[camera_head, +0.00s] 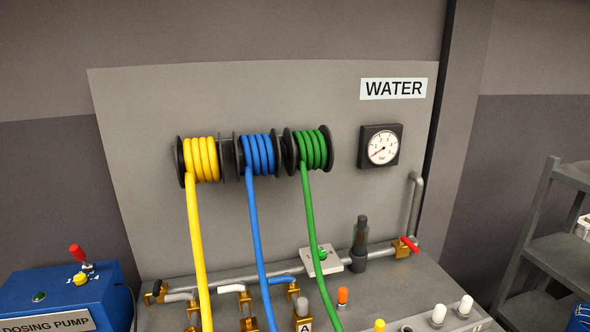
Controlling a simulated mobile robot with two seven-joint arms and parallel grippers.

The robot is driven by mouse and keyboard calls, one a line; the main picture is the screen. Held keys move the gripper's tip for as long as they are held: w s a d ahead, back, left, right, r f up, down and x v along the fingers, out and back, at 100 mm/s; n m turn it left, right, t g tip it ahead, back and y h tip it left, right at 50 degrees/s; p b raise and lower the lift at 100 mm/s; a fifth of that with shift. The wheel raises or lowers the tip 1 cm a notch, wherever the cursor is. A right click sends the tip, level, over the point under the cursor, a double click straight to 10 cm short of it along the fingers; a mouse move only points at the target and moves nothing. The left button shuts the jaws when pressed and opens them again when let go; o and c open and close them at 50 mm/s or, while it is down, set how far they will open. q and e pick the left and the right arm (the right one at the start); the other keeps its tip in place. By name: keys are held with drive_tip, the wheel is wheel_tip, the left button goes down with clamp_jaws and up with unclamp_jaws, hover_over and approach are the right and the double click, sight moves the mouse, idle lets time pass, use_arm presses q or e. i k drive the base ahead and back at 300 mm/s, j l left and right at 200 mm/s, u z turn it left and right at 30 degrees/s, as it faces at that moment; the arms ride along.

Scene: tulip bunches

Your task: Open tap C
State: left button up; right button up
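No tap with a readable letter C shows in the head view. A tag with the letter A (305,326) shows at the bottom edge, under a grey knob (302,306). A brass valve with a red handle (409,245) sits at the right end of the grey pipe. Several brass fittings, one of them at the pipe's left end (155,292), show along the bench, some cut off by the lower edge. Neither of my grippers is in view.
Yellow (197,250), blue (256,235) and green (310,225) hoses hang from wall reels down over the bench. A blue dosing pump (60,300) stands at left. A pressure gauge (382,148) is under the WATER sign (394,89). A grey shelf (560,255) stands at right.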

sight(176, 297)
drive_tip(key=k+j, duration=0.1)
drive_tip(key=j, duration=0.25)
drive_tip(key=k+j, duration=0.1)
drive_tip(key=j, duration=0.25)
drive_tip(key=i+j+u, duration=0.1)
drive_tip(key=j, duration=0.3)
drive_tip(key=i+j, duration=0.35)
drive_tip(key=u, duration=0.05)
